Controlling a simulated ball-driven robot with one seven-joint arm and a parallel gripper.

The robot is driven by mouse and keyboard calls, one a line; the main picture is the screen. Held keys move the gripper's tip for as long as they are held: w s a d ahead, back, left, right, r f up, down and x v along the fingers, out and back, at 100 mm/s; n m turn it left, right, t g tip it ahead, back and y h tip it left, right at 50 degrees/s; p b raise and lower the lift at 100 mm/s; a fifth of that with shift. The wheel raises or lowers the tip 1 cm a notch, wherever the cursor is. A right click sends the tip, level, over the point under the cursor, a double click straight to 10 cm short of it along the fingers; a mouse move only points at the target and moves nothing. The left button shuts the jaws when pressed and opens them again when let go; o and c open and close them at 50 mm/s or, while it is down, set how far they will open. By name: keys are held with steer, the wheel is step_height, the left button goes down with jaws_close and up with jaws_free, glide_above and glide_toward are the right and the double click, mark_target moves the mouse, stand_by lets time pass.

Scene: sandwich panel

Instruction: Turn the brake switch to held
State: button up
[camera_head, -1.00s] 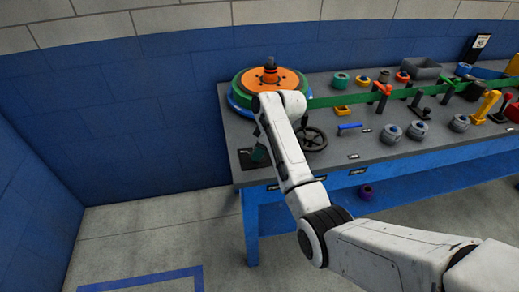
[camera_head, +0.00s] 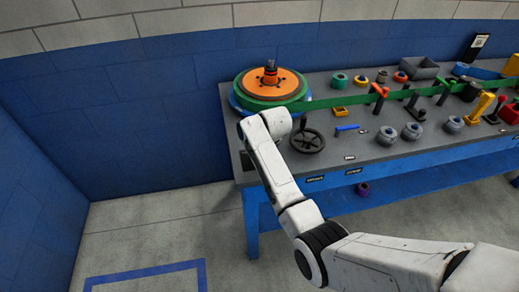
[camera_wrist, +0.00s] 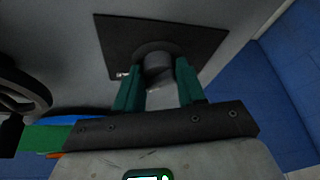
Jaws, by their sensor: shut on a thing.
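In the wrist view, the brake switch is a dark round knob (camera_wrist: 158,70) on a black square plate (camera_wrist: 120,38). My gripper (camera_wrist: 158,80) has its two teal fingers on either side of the knob, shut on it. The knob's pointer and any position marks cannot be made out. In the head view, my white arm reaches to the left end of the bench and hides the gripper and knob.
A dark handwheel (camera_head: 307,140) stands just right of my arm; its rim also shows in the wrist view (camera_wrist: 22,92). Behind is a green and orange disc stack (camera_head: 271,84) with a green belt (camera_head: 345,98) running right. Several knobs and levers stand further right on the grey bench.

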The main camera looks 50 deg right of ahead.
steer(key=shift+m, duration=0.6)
steer(key=shift+m+h, duration=0.3)
steer(key=o, duration=1)
steer(key=v, duration=1)
steer(key=shift+a+r, duration=0.1)
steer(key=shift+r, duration=0.3)
